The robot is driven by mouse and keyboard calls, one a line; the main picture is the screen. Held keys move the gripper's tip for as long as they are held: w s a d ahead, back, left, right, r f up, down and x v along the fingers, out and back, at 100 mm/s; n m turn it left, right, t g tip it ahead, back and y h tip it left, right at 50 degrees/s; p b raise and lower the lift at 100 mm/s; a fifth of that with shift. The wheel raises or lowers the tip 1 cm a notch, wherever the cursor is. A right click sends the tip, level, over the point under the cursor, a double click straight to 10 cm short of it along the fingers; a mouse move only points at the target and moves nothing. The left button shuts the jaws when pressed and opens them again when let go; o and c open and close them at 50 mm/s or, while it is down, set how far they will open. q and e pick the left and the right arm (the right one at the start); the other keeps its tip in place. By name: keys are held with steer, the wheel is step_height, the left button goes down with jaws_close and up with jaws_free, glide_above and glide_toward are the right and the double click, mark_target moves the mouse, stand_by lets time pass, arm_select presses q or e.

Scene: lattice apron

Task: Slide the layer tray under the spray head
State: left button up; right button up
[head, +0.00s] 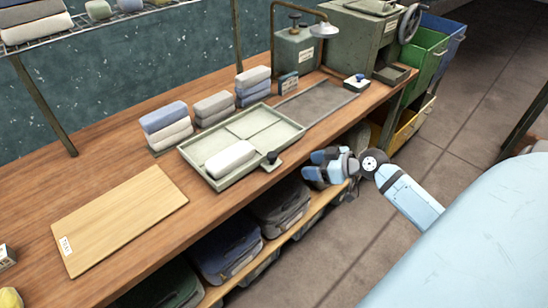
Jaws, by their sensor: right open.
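The layer tray (197,167) is a shallow green-grey tray with dividers on the wooden bench. One white folded bundle (231,159) lies in its near left part; the other compartments look empty. A dark knob (272,157) stands on a tab at its near right edge. The spray head (324,30) hangs from a bent pipe at the back right, above a grey recessed strip (318,103) right of the tray. My right gripper (313,165) is open and empty, just off the bench's front edge, right of the knob and apart from it. My left gripper is not in view.
Folded cloth stacks (166,125) stand behind the tray. A wooden board (120,215) lies at the left. A green machine (365,40) stands at the back right. Folded bundles (226,245) fill the shelf below.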

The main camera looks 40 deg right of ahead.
mark_target(274, 155)
steer(key=shift+n+y, duration=0.3)
steer(key=shift+y, duration=0.1)
steer(key=w+a, duration=0.1)
steer(key=w, duration=0.3)
steer(key=w+a+f, duration=0.1)
steer(key=w, duration=0.3)
steer(key=w+a+f+p, duration=0.1)
steer(key=w+a, duration=0.1)
steer(key=w, duration=0.2)
steer(key=shift+f, duration=0.25)
jaws_close()
